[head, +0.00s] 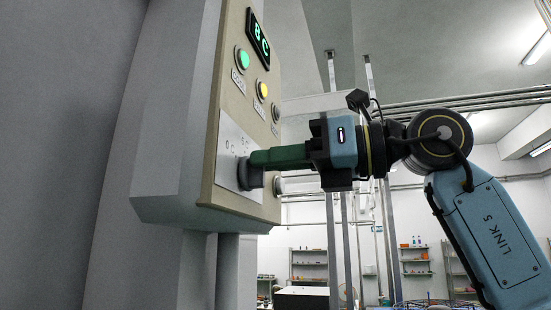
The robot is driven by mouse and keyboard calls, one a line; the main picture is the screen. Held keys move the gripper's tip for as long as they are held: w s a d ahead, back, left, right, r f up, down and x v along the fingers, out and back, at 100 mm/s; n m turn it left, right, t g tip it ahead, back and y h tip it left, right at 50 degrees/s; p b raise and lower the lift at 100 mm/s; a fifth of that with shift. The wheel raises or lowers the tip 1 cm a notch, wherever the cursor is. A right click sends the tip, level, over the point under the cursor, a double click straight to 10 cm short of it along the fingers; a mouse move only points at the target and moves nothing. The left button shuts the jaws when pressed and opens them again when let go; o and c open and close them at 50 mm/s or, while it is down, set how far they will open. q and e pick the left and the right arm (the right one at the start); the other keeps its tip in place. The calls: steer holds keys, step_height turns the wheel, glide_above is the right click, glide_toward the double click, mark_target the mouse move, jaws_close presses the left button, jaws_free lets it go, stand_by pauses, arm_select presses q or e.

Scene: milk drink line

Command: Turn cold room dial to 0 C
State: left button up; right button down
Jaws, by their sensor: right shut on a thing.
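The cold room dial (248,174) is a dark round knob on a pale plate (229,150) low on the control panel (207,165). My right gripper (262,165) reaches in from the right and its green fingers are shut on the dial. The fingers hide part of the dial, and I cannot make out its pointer. A display (259,38) at the top of the panel shows "8 C" in green. My left gripper is not in view.
A green button (242,58), a yellow button (262,90) and another button (276,112) sit above the dial plate. A grey wall is close on the left. Shelves (309,264) stand far behind, and metal posts rise behind my right arm.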

steer(key=shift+n, duration=0.4)
steer(key=n, duration=0.3)
steer(key=s+n, duration=0.1)
steer(key=n, duration=0.3)
steer(key=n+p, duration=0.1)
steer(key=n, duration=0.3)
steer(key=shift+s+a+f, duration=0.15)
steer(key=shift+a+f, duration=0.05)
steer(key=shift+f, duration=0.15)
stand_by(0.3)
steer(key=c, duration=1.5)
jaws_free()
steer(key=shift+o, duration=0.2)
steer(key=b+v, duration=0.3)
steer(key=v, duration=1)
steer(key=shift+d, duration=0.2)
